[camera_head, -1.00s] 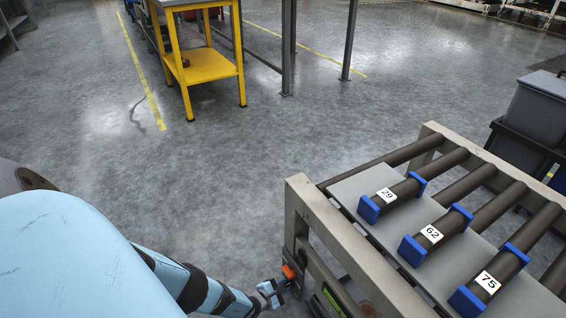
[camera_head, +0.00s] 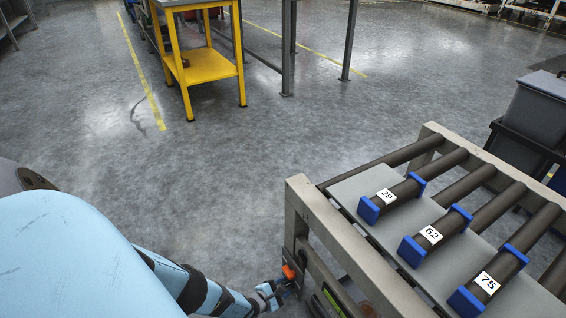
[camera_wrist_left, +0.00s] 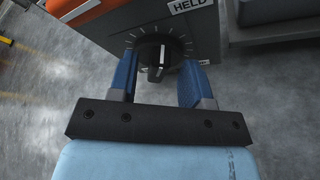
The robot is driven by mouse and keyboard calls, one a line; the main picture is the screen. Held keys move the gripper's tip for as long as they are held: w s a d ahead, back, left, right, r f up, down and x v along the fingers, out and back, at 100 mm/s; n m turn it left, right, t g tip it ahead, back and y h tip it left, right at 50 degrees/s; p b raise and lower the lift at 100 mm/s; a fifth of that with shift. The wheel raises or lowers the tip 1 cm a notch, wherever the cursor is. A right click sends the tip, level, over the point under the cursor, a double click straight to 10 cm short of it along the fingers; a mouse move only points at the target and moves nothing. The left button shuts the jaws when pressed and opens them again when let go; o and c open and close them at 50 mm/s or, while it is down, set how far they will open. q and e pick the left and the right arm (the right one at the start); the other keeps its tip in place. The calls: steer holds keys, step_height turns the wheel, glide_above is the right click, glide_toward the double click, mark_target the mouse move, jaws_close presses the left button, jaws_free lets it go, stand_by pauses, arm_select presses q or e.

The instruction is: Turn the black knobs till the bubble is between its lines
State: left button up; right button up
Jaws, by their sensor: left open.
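A black knob (camera_wrist_left: 160,52) with a pale pointer mark sits on a grey panel (camera_wrist_left: 205,32) with tick marks around it, in the left wrist view. My left gripper (camera_wrist_left: 160,70) is open, with its blue fingers on either side of the knob; I cannot tell whether they touch it. In the head view my left gripper (camera_head: 277,292) is low at the near leg of the roller frame (camera_head: 345,245), just below an orange part (camera_head: 289,272). A small yellow-green strip (camera_head: 332,300) shows on the frame's side; no bubble or lines can be made out. My right gripper is out of view.
On the roller frame a grey plate (camera_head: 362,184) carries blue-ended rollers labelled 29 (camera_head: 387,195), 62 (camera_head: 431,233) and 75 (camera_head: 487,282). A "HELD" label (camera_wrist_left: 190,5) sits above the knob. A yellow table (camera_head: 205,65) stands far back; the floor between is clear.

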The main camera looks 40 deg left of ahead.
arm_select(q)
steer(key=p+v, duration=0.2)
steer(key=v, duration=0.1)
steer(key=shift+s+r, duration=0.1)
steer(key=shift+r, duration=0.2)
steer(key=p, duration=0.4)
glide_toward(284, 285)
steer(key=shift+v, duration=2.25)
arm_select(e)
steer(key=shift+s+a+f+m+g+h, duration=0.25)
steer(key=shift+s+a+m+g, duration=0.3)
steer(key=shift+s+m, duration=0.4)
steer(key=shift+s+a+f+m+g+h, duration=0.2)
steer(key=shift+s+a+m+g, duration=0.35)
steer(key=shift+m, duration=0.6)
arm_select(q)
steer(key=shift+s+d+f, duration=0.1)
steer(key=shift+d+f, duration=0.05)
steer(key=shift+d, duration=0.1)
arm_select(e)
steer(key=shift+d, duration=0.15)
